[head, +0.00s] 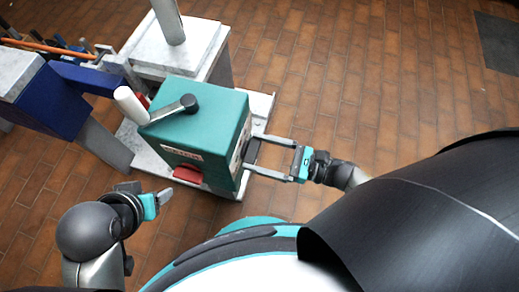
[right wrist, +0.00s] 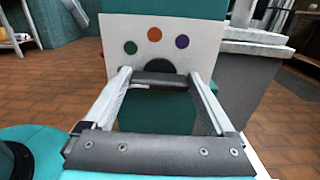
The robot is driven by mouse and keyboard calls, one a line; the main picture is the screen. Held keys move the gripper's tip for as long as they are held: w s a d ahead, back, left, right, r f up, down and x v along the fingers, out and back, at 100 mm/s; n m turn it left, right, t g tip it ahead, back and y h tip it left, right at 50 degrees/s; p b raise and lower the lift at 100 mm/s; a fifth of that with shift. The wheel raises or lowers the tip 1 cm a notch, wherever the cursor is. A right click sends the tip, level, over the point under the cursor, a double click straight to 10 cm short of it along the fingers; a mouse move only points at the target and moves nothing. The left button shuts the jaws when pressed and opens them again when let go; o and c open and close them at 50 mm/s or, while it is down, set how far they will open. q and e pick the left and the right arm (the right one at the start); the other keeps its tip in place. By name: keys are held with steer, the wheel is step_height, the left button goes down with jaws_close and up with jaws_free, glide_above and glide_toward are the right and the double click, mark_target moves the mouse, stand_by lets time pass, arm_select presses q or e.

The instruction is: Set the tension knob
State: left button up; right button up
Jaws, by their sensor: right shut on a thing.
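The teal machine box (head: 190,130) stands left of centre in the head view. Its side carries a white panel (right wrist: 120,38) with green, orange and purple dots above a dark half-round shape. The dark tension knob (right wrist: 160,79) sits in front of this panel. My right gripper (head: 251,153) reaches in from the right, and in the right wrist view its fingers (right wrist: 160,80) lie on both sides of the knob, shut on it. The knob's pointer mark cannot be made out. My left gripper (head: 164,197) is left of the box front, apart from it; its finger gap is unclear.
A red part (head: 187,174) sticks out of the front. A white-tipped handle (head: 131,105) rises at the left, near a blue beam (head: 88,78). Brick floor is clear to the right.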

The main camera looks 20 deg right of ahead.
arm_select(q)
steer(key=shift+f+p, duration=0.4)
steer(key=shift+f, duration=0.35)
arm_select(e)
steer(key=shift+w+d+f+m, duration=0.1)
steer(key=shift+d+f+m, duration=0.05)
steer(key=shift+m, duration=3.7)
steer(key=shift+w+d+f+m, duration=0.1)
steer(key=shift+m, duration=3.75)
arm_select(q)
steer(key=shift+w, duration=0.1)
arm_select(e)
steer(key=o, duration=1)
steer(key=shift+o, duration=0.3)
